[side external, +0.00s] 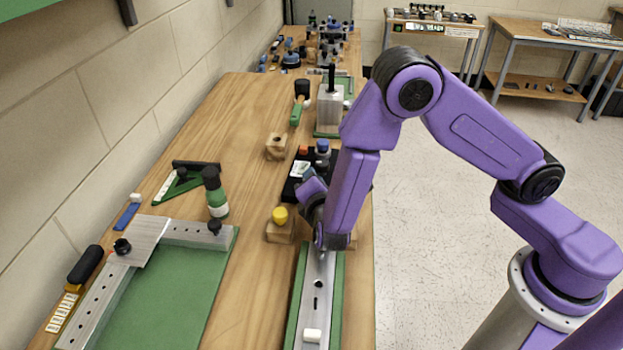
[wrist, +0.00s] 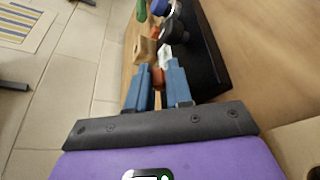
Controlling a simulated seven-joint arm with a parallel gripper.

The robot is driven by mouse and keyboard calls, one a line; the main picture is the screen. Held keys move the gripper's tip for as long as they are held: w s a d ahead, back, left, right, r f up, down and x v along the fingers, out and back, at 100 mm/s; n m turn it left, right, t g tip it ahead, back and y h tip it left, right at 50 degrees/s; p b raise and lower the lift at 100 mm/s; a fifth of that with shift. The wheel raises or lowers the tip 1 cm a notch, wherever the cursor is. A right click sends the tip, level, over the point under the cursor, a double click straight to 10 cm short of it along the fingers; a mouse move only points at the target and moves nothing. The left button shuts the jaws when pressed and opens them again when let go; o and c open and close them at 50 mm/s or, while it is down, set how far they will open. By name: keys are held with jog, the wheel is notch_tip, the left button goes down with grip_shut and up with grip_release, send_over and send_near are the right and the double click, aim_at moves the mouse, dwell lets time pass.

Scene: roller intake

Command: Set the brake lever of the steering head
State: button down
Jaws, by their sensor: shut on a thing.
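A black base plate (side external: 295,190) lies on the bench beyond my wrist, with a blue-capped part (side external: 322,147) and a small orange part (side external: 304,150) at its far end. The plate also shows in the wrist view (wrist: 208,65), with a round black part (wrist: 177,30) on it. My gripper (wrist: 158,72) points over this plate, its two blue fingers slightly apart and shut on a small orange-red piece (wrist: 157,77). I cannot tell for certain that this piece is the brake lever. My arm hides part of the plate in the side view.
A wooden block with a yellow knob (side external: 280,215) stands left of my wrist. A metal rail on a green strip (side external: 317,285) lies in front. Bare bench lies between.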

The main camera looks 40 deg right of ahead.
jog(key=shift+m, duration=0.3)
jog(key=c, duration=1.1)
grip_release()
jog(key=shift+s+d, duration=0.1)
jog(key=shift+c, duration=0.2)
jog(key=v, duration=1.7)
jog(key=shift+s+f, duration=0.1)
jog(key=shift+s, duration=0.2)
